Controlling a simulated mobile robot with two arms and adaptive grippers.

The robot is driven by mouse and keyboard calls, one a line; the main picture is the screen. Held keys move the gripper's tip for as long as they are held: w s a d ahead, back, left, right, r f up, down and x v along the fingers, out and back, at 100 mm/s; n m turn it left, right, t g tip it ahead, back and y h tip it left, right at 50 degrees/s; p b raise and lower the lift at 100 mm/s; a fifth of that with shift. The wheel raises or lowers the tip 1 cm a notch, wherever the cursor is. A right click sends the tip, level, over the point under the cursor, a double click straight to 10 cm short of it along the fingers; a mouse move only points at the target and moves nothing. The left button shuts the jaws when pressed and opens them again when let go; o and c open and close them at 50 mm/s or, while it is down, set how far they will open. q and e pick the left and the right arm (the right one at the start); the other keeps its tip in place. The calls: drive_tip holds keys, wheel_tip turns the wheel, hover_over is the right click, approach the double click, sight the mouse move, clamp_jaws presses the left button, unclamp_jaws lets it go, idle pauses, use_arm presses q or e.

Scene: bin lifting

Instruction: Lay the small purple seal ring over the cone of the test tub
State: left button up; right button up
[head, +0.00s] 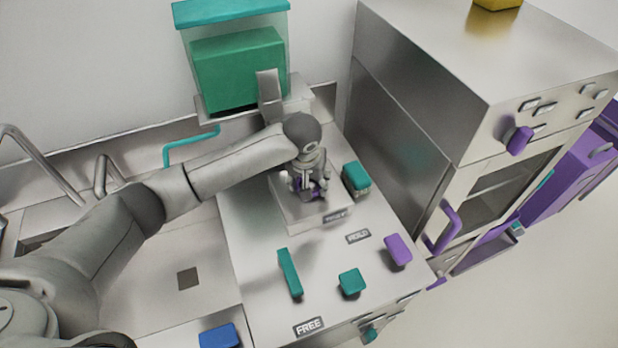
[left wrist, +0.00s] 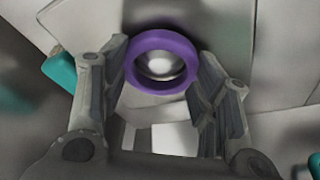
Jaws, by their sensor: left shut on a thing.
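My left gripper (head: 310,184) points down over a pale low block (head: 318,217) with a small label on its front, apparently the test tub. In the left wrist view the purple seal ring (left wrist: 160,39) is held between the fingertips of the gripper (left wrist: 162,56), which are shut on it. A shiny rounded metal tip (left wrist: 160,67), apparently the cone, shows through the ring's hole. I cannot tell whether the ring is around the cone or just above it. In the head view the ring (head: 314,194) is mostly hidden by the fingers. My right gripper is not in view.
A teal block (head: 356,178) stands close right of the pale block. A teal bar (head: 290,273), a teal block (head: 352,282) and a purple block (head: 398,249) lie nearer. A steel oven cabinet (head: 430,120) rises on the right; a green-filled container (head: 238,65) stands behind.

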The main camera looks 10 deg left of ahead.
use_arm(q)
drive_tip(key=o, duration=0.9)
drive_tip(key=shift+r, duration=0.1)
drive_tip(key=v, duration=1.1)
drive_tip(key=shift+s+r, duration=0.1)
drive_tip(key=shift+r, duration=0.25)
